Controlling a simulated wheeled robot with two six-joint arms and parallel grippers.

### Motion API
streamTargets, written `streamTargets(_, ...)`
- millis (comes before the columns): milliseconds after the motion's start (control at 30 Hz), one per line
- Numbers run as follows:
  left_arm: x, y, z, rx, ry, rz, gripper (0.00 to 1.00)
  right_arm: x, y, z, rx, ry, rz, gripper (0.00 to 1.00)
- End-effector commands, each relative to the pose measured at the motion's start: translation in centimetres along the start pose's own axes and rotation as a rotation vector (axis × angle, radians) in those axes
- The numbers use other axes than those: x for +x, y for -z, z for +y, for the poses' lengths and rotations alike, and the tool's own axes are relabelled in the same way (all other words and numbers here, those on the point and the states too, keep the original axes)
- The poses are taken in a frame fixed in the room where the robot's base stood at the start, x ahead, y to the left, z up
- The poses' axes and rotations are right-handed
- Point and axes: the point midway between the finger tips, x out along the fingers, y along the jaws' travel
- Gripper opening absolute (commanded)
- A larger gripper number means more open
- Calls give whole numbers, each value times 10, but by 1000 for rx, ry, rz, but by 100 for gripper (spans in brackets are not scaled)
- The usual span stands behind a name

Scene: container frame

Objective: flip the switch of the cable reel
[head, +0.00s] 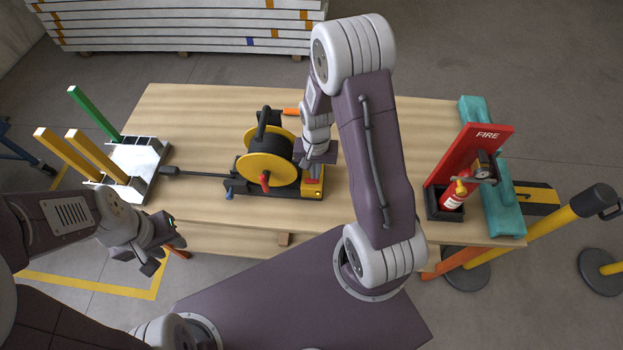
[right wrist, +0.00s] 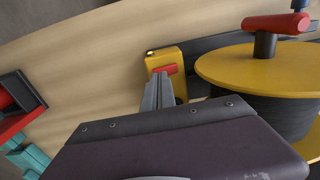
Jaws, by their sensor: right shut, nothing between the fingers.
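The cable reel (head: 268,158) stands mid-table, with yellow discs around a dark drum. In the right wrist view its yellow disc (right wrist: 262,72) and red crank knob (right wrist: 276,23) are at the right. Its yellow switch box (head: 313,187) is at the right end of the base. The red switch (right wrist: 163,69) lies on that box in the right wrist view. My right gripper (right wrist: 160,90) is shut and empty, its fingertips right at the switch; contact cannot be told. My left gripper (head: 160,258) is open and empty off the table's front left edge.
A metal rack (head: 135,165) with green and yellow bars stands at the left. A red fire extinguisher stand (head: 465,165) and a teal block (head: 505,200) are at the right. The wooden table (head: 200,110) is clear behind the rack.

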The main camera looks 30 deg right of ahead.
Motion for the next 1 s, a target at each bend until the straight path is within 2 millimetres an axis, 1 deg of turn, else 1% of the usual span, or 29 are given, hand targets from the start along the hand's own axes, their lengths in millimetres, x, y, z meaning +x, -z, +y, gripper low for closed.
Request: streamTargets(1000, 12, -1, 0, 0, 0, 0, 36, 16, 0, 0, 0, 0, 0, 0)
